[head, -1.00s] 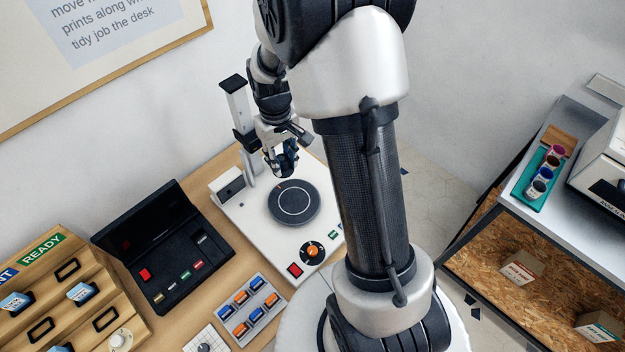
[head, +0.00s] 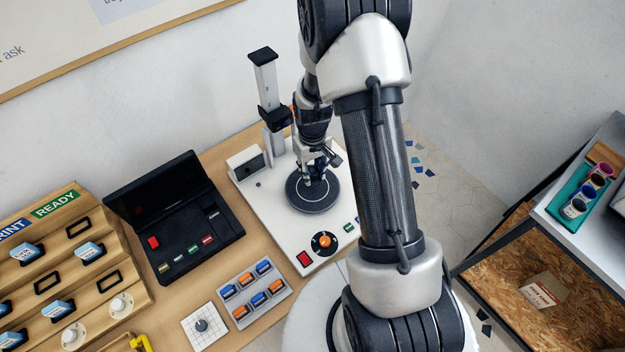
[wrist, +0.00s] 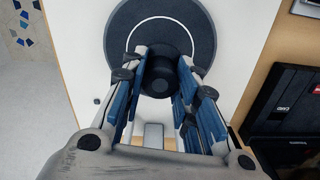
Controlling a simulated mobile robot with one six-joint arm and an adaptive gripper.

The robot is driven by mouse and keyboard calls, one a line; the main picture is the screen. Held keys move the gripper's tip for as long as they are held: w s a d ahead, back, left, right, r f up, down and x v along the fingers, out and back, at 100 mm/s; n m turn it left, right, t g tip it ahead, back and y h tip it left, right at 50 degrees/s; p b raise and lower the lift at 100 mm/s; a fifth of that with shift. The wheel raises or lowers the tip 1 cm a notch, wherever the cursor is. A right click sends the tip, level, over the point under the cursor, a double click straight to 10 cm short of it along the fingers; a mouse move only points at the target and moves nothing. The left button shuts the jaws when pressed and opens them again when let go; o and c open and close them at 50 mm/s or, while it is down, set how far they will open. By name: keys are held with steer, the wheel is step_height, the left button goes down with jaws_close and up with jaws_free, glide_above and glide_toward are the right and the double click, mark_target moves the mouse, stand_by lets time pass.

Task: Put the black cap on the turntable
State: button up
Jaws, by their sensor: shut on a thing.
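The turntable is a dark round disc with a white ring (head: 325,199) on a white machine. It also shows at the top of the wrist view (wrist: 205,28). My gripper (head: 317,178) is low over the disc, toward its back part. In the wrist view my gripper's blue-padded fingers (wrist: 158,88) are shut on the black cap (wrist: 158,76), one on each side of it. The cap overlaps the near edge of the disc in that view. I cannot tell whether the cap touches the disc. In the head view my gripper mostly hides the cap.
A post with a dark head (head: 265,75) stands behind the turntable, close to my arm. A red button (head: 304,258) and an orange knob (head: 324,241) sit in front of the disc. An open black case (head: 175,215) and a tray of blue and orange pieces (head: 240,310) lie to the left.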

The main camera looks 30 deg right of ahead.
mark_target(313, 179)
steer(key=shift+f+b, duration=0.5)
steer(key=shift+f, duration=1.6)
steer(key=shift+f, duration=0.1)
steer(key=o, duration=1)
steer(key=shift+c, duration=0.2)
